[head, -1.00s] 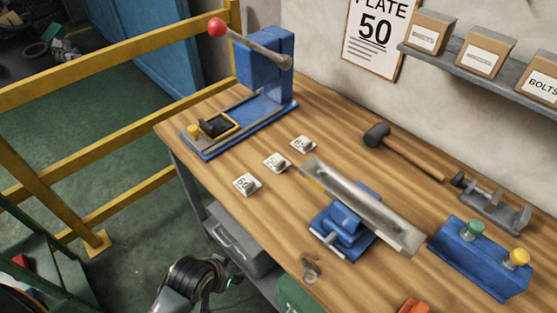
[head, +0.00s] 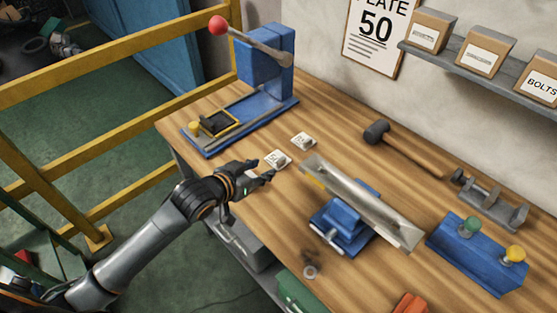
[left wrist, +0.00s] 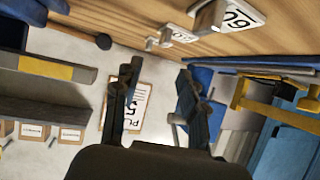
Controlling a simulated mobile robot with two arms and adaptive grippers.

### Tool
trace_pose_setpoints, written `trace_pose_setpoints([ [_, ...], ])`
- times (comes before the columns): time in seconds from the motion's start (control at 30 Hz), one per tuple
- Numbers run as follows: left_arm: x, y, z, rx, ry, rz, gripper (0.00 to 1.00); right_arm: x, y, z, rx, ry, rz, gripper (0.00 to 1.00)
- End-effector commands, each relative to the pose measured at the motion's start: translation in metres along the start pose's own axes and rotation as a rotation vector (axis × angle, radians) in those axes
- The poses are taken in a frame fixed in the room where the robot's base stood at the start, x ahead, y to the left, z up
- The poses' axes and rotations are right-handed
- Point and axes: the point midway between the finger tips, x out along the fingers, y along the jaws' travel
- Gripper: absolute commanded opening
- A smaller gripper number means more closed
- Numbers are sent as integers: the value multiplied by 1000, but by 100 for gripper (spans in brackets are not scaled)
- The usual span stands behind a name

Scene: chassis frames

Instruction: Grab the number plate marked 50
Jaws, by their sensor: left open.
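Small white number plates with raised grips lie in a row on the wooden bench. The far plate (head: 303,140) and the middle plate (head: 277,160) show in the head view; their numbers are too small to read surely. The nearest plate is hidden there behind my left gripper (head: 264,173). In the left wrist view that nearest plate (left wrist: 243,17) looks marked 60, with the other two beyond it. My left gripper is open and empty, its fingertips just short of the middle plate. It also shows in the left wrist view (left wrist: 159,72). My right gripper is out of view.
A wall poster (head: 377,35) reads PLATE 50. A blue press (head: 265,65) with a red-knobbed lever stands at the back left. A blue vise (head: 345,228) holding a metal bar stands right of the plates. A mallet (head: 400,148) lies behind. Yellow railing (head: 120,83) runs left.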

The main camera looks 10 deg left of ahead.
Motion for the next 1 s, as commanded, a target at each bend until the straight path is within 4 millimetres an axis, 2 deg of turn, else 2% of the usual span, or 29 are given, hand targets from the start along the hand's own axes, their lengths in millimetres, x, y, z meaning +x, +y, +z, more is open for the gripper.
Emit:
trace_pose_setpoints([
  [0.3, 59, 0, -2, -1, 1, 0, 42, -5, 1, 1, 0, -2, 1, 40],
  [0.4, 72, -1, -2, 0, 1, 0, 42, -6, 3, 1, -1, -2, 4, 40],
  [0.67, 87, -2, -2, 0, 0, 0, 42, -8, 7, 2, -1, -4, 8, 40],
  [1.0, 127, -6, -4, 0, 1, 0, 42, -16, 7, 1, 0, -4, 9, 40],
])
